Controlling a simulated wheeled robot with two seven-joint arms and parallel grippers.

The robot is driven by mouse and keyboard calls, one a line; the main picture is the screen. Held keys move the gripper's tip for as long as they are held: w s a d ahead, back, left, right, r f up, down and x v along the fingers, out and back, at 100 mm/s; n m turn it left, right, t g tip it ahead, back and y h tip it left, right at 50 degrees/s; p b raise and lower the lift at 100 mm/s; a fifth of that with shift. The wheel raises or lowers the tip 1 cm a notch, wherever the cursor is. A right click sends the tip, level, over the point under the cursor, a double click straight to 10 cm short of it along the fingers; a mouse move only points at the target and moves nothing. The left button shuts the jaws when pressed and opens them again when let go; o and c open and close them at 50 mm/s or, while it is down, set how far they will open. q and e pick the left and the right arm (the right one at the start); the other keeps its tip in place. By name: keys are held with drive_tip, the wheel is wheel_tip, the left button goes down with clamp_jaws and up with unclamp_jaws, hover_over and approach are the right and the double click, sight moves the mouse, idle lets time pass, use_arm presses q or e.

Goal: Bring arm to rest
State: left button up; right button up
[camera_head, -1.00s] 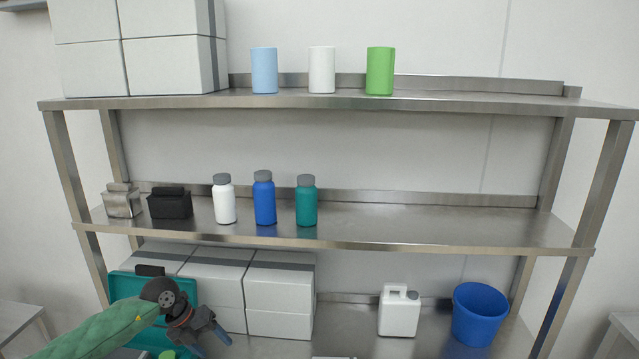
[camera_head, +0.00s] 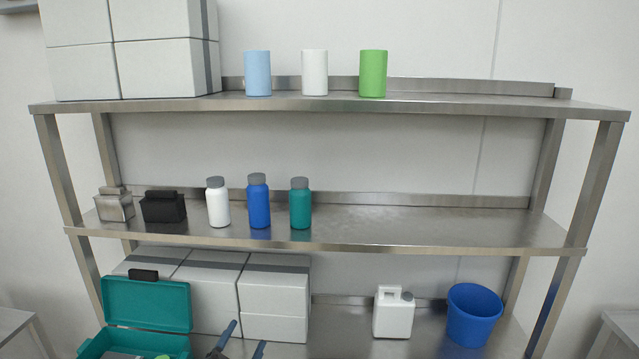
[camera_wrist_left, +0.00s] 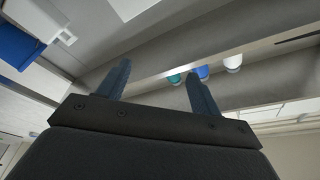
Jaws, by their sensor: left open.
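My left gripper (camera_head: 243,345) shows at the bottom edge of the head view, with two dark blue fingers spread apart and nothing between them. It is just right of the open teal toolbox (camera_head: 147,303), in front of the white boxes on the lower shelf. In the left wrist view the same gripper (camera_wrist_left: 160,85) is open and empty, its fingers pointing toward the shelf. Most of the left arm is out of the head view. My right gripper is not in view.
A steel rack holds three bottles, the blue one (camera_head: 259,203) in the middle, on its middle shelf (camera_head: 420,225). A white jerrycan (camera_head: 394,313) and a blue bucket (camera_head: 473,315) stand at lower right. White boxes (camera_head: 273,290) are behind the gripper. The middle shelf's right half is clear.

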use_arm(q)
drive_tip(key=s+a+f+n+g+y, duration=0.2)
drive_tip(key=s+f+n, duration=0.1)
drive_tip(key=s+f, duration=0.1)
drive_tip(key=s+a+f+n+g+y, duration=0.2)
drive_tip(key=s+f+n+g, duration=0.1)
drive_tip(key=s+f, duration=0.1)
drive_tip(key=s+a+f+n+g+y, duration=0.2)
drive_tip(key=s+f+g+y, duration=0.1)
drive_tip(key=f, duration=0.3)
drive_tip(key=shift+s+a+n, duration=0.2)
drive_tip(key=shift+s+n, duration=0.2)
drive_tip(key=shift+s, duration=0.3)
drive_tip(key=s+d+f+n+g+h, duration=0.1)
drive_tip(key=s+f+g, duration=0.3)
drive_tip(key=s, duration=0.5)
drive_tip(key=s+d+f+g+h, duration=0.1)
drive_tip(key=s+f+g, duration=0.25)
drive_tip(key=s, duration=0.55)
drive_tip(key=s+d+f+g, duration=0.1)
drive_tip(key=d+f, duration=0.1)
drive_tip(key=f, duration=0.6)
drive_tip(key=d+f+g, duration=0.1)
drive_tip(key=d+f, duration=0.2)
drive_tip(key=f, duration=0.4)
drive_tip(key=shift+s+d+f+g, duration=0.2)
drive_tip(key=shift+s+f+g, duration=0.15)
drive_tip(key=shift+s, duration=0.1)
